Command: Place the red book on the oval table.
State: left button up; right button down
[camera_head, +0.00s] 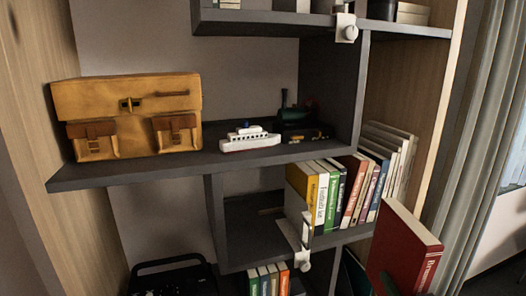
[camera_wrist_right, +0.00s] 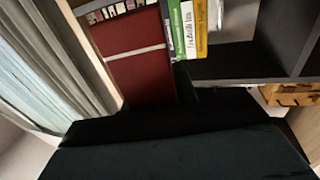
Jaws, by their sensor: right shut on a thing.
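The red book (camera_head: 402,250) is upright and slightly tilted at the lower right of the head view, with its spine facing right. It also shows in the right wrist view (camera_wrist_right: 135,72), with a pale line across its red face. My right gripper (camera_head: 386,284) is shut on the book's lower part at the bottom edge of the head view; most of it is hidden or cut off. A dark mass fills the lower part of the wrist view. My left gripper is not in view. No oval table shows in either view.
A dark shelf unit (camera_head: 130,172) holds a yellow bag (camera_head: 130,115), a toy ship (camera_head: 248,138) and a dark toy train (camera_head: 303,128). A row of books (camera_head: 345,190) stands just left of and behind the red book. A grey curtain (camera_head: 480,130) hangs at the right.

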jog(key=s+f, duration=0.1)
jog(key=s+a+f+y, duration=0.1)
jog(key=shift+s+a+f+n, duration=0.1)
jog(key=shift+s+n, duration=0.2)
jog(key=shift+s, duration=0.05)
jog(key=a+b, duration=0.1)
jog(key=a+f+h, duration=0.1)
jog(key=a, duration=0.1)
jog(key=a+m+h+b, duration=0.1)
jog(key=a, duration=0.1)
jog(key=shift+w+f+b, duration=0.25)
jog(key=shift+f+b, duration=0.05)
jog(key=shift+f, duration=0.1)
